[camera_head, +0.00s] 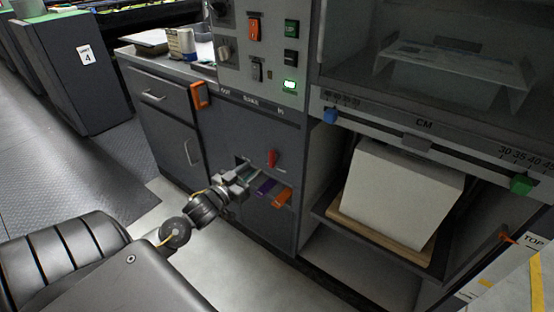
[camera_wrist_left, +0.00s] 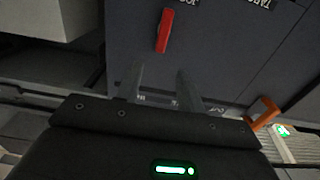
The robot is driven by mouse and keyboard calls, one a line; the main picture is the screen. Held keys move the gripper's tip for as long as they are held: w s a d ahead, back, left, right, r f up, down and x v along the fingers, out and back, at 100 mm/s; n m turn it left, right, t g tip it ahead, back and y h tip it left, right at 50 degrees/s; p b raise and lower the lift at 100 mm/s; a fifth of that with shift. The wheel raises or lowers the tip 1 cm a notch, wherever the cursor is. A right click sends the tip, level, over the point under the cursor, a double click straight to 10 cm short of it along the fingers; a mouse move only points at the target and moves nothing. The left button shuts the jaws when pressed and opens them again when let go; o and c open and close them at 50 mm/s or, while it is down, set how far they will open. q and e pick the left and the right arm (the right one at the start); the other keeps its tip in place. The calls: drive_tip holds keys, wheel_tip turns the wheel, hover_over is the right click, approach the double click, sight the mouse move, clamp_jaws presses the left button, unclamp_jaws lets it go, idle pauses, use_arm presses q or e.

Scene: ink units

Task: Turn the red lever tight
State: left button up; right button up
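The red lever (camera_head: 272,158) sticks out upright from the dark grey front panel of the machine, below the label row. In the left wrist view the red lever (camera_wrist_left: 165,30) is beyond my fingertips, near the top. My left gripper (camera_head: 242,175) is in front of the panel, left of and a little below the lever in the head view. In the left wrist view its two fingers (camera_wrist_left: 160,72) are spread with nothing between them, apart from the lever. My right gripper is not in view.
A purple lever (camera_head: 266,186) and an orange lever (camera_head: 283,197) protrude just below the red one, close to my left gripper. An orange handle (camera_head: 199,95) is on the cabinet edge. A paper stack (camera_head: 400,195) sits in the open bay at right. Floor at left is clear.

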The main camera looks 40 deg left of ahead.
sight(270, 154)
use_arm(q)
drive_tip(key=w, duration=0.9)
drive_tip(key=shift+w+a+b, duration=0.15)
drive_tip(key=shift+w+b, duration=0.25)
drive_tip(key=shift+w, duration=0.1)
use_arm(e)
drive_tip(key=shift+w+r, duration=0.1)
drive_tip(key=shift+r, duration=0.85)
use_arm(q)
drive_tip(key=shift+c, duration=0.5)
clamp_jaws()
